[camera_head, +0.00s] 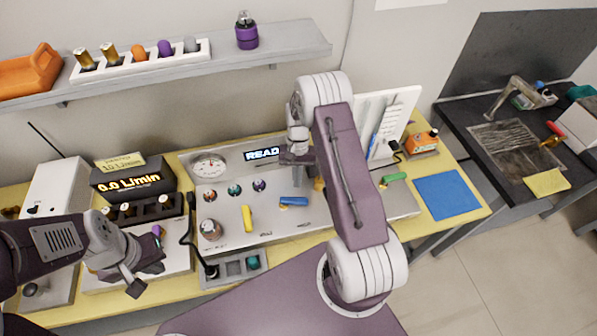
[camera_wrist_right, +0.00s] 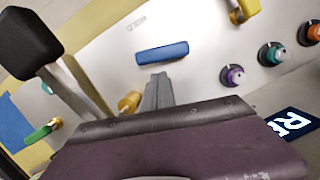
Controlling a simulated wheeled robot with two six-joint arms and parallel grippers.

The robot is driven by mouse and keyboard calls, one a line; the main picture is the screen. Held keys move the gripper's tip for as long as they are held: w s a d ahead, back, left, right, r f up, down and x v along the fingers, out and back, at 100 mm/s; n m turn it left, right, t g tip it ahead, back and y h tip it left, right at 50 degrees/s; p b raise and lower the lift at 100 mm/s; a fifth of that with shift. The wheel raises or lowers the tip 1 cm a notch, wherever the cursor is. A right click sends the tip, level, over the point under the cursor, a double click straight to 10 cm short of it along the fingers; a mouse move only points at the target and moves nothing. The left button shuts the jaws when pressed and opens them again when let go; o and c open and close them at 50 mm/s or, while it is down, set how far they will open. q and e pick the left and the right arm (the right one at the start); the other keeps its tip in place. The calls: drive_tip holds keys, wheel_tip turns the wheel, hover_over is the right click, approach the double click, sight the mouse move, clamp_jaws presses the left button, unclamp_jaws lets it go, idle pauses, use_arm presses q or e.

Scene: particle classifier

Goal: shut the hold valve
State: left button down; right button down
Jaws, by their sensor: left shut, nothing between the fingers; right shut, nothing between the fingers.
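The valve panel (camera_head: 280,219) carries a yellow lever (camera_head: 247,218), a blue lever (camera_head: 294,201) and a green lever (camera_head: 394,178). The labels are too small to read, so I cannot tell which is the hold valve. The blue lever lies crosswise in the right wrist view (camera_wrist_right: 162,53); the yellow lever (camera_wrist_right: 245,10) is at its top edge. My right gripper (camera_head: 293,158) is shut and empty, above the panel's back part behind the blue lever, apart from it. My left gripper (camera_head: 145,280) is shut and empty at the lower left.
A brass knob (camera_head: 319,184) stands between the blue and green levers, partly hidden by my right arm. Small colored knobs (camera_head: 235,190) and a gauge (camera_head: 209,166) are at the panel's left. A grey tray (camera_head: 224,268) sits in front. A blue mat (camera_head: 450,195) lies right.

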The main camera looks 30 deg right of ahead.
sight(294, 202)
drive_tip(key=x, duration=0.4)
drive_tip(key=shift+s+d+p, duration=0.1)
drive_tip(key=shift+d+p, duration=0.05)
drive_tip(key=shift+p, duration=0.2)
drive_tip(key=shift+d+f, duration=0.15)
drive_tip(key=shift+f, duration=0.15)
drive_tip(key=shift+a, duration=0.25)
use_arm(q)
drive_tip(key=shift+d+r, duration=0.1)
drive_tip(key=shift+r, duration=0.45)
drive_tip(key=shift+s+d+f, duration=0.1)
drive_tip(key=shift+d, duration=0.05)
use_arm(e)
drive_tip(key=shift+s+d, duration=0.1)
drive_tip(key=shift+d, duration=0.05)
